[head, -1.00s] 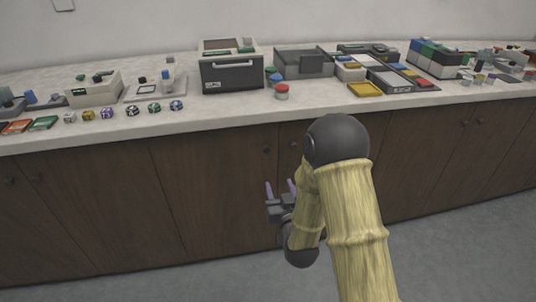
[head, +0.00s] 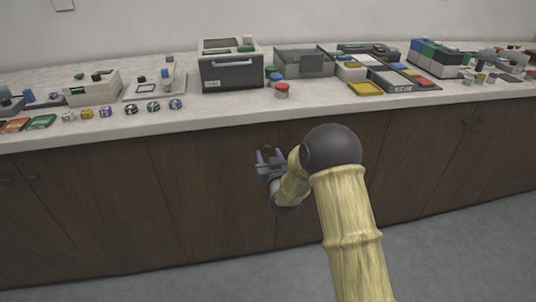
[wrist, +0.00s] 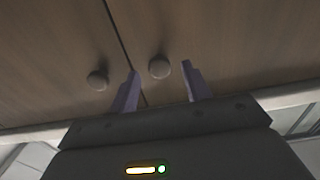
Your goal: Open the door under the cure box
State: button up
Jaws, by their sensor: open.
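The cure box appears to be the pale box with a dark front and bar handle (head: 230,72) on the counter in the head view. Below it is a brown cabinet door (head: 205,195), which looks closed. My gripper (head: 270,153) is open at this door's upper right corner and hides its knob there. The wrist view seems upside down, with the counter edge low. It shows two round knobs beside a door seam. One knob (wrist: 160,68) appears between my open fingers (wrist: 160,85), likely this door's; contact cannot be told. The other knob (wrist: 97,80) is outside them.
The counter edge (head: 130,130) runs just above my gripper. More closed cabinet doors (head: 440,160) lie to both sides. The grey floor (head: 470,240) in front is clear.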

jog(key=shift+x, duration=1.1)
grip_shut()
jog(key=shift+d, duration=0.1)
